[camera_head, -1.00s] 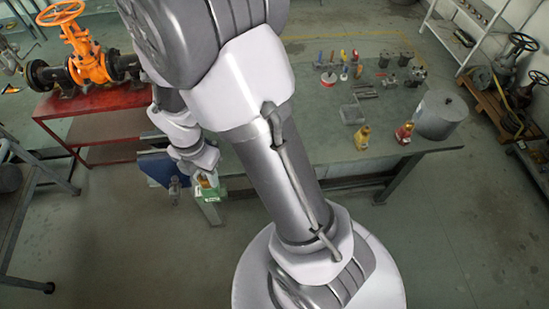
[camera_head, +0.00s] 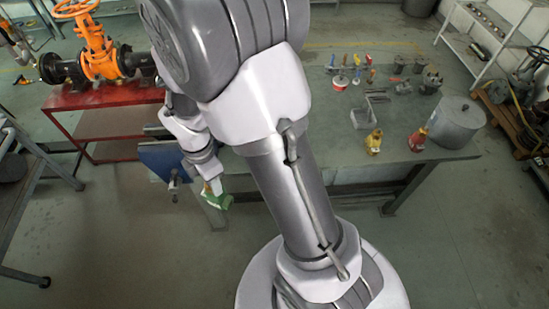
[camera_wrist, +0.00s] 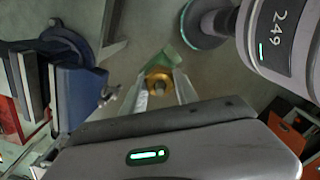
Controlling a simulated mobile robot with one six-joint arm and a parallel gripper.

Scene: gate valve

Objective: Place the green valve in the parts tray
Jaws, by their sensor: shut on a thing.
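The green valve (camera_head: 215,203) hangs in my gripper (camera_head: 211,187), low beside the left end of the workbench and clear of it, above the floor. It looks tilted. In the wrist view my gripper (camera_wrist: 159,88) is shut around a brass-coloured part, with the green body (camera_wrist: 170,58) beyond the fingertips. The exact contact is too small to tell. A small grey open box (camera_head: 360,118) on the bench may be the parts tray; I cannot tell for sure.
The workbench (camera_head: 330,140) carries a yellow valve (camera_head: 374,142), a red valve (camera_head: 417,139), a grey drum (camera_head: 456,122) and several tools at the back. A blue vise (camera_head: 160,165) is at its left end. A red stand (camera_head: 125,100) holds an orange gate valve (camera_head: 97,55).

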